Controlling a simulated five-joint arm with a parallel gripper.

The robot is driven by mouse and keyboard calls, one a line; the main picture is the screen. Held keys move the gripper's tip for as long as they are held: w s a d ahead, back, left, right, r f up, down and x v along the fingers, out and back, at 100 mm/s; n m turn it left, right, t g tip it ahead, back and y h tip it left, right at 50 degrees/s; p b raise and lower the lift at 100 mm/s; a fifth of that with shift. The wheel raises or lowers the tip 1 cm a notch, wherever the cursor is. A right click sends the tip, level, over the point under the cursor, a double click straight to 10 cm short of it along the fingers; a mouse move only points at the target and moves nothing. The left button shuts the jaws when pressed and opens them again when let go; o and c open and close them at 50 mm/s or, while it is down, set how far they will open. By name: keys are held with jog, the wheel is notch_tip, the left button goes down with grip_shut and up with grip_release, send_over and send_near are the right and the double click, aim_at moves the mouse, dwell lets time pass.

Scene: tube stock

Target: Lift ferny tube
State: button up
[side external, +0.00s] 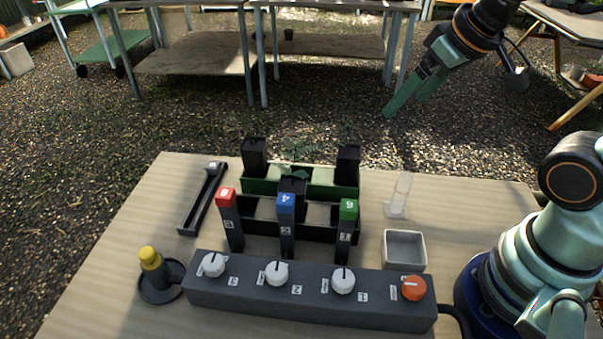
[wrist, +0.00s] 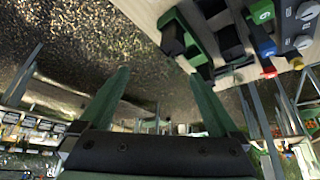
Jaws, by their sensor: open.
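My gripper (side external: 402,96) is open and empty, high beyond the table's back edge and well apart from the tubes. Its green fingers are spread in the wrist view (wrist: 156,76), with only ground and background between them.
A green rack (side external: 320,181) with black blocks stands behind. A dark control box (side external: 310,299) with several knobs lies in front. A grey tray (side external: 404,250) and a clear upright vial (side external: 401,193) stand right. A narrow black tray (side external: 200,205) and a yellow-topped item (side external: 150,258) are left.

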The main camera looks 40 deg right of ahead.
jog(key=n+g, duration=0.6)
jog(key=n, duration=2.1)
send_over(292, 184)
notch_tip(292, 184, down, 6)
jog(key=shift+s+d+f, duration=0.1)
jog(key=shift+d, duration=0.05)
notch_tip(292, 184, down, 6)
jog(key=shift+f, duration=2.7)
grip_shut()
jog(key=shift+r, duration=0.1)
